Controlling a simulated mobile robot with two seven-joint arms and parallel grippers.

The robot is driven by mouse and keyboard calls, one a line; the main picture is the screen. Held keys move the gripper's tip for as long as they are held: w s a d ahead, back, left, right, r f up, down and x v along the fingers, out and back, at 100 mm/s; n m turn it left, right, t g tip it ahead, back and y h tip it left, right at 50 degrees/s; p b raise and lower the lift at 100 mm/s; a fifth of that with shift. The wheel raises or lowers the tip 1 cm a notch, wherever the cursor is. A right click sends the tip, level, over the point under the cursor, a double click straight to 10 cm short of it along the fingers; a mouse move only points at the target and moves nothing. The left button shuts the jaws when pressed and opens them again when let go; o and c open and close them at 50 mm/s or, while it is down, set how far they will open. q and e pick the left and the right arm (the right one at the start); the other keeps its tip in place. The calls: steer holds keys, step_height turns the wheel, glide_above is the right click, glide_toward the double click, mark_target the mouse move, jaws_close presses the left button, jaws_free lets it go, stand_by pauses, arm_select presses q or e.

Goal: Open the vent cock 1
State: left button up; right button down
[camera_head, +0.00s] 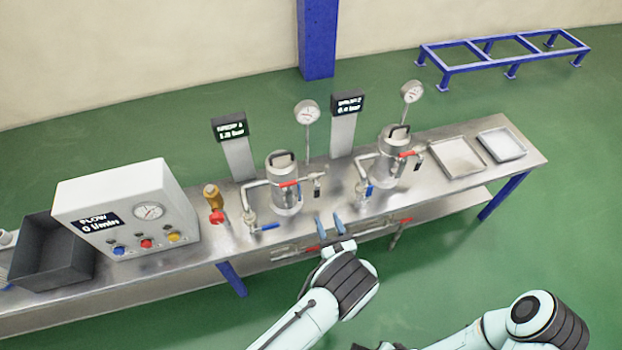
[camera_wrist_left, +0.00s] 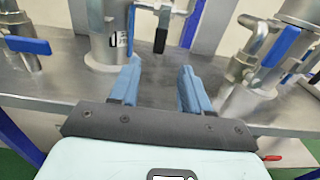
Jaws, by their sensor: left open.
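The left one of two steel vessels (camera_head: 286,190) stands on the bench, with a red lever across it and a side pipe to its right ending in a small cock with a black handle (camera_head: 317,186). In the left wrist view the black handle (camera_wrist_left: 161,39) hangs down beyond my fingertips, beside the vessel (camera_wrist_left: 107,38). Which fitting is vent cock 1 is not marked legibly. My left gripper (camera_head: 328,218) is open and empty at the bench's front edge, apart from the handle; its blue fingers also show in the wrist view (camera_wrist_left: 159,74). My right gripper is out of view.
A blue lever (camera_head: 268,227) lies low left of the vessel. A second vessel (camera_head: 392,168) with its own levers stands to the right. Gauges and displays rise behind. A flow box (camera_head: 125,210) is at left; two trays (camera_head: 457,158) are at right. Red-handled fittings sit below the front edge.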

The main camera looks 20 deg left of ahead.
mark_target(317, 195)
arm_select(q)
steer(key=b+x, duration=0.2)
steer(key=x, duration=1.1)
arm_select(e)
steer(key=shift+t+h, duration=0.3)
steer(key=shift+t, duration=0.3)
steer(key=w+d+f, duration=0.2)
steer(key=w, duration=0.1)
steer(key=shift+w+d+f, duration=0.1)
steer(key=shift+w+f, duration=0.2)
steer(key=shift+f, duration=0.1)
arm_select(q)
jaws_close()
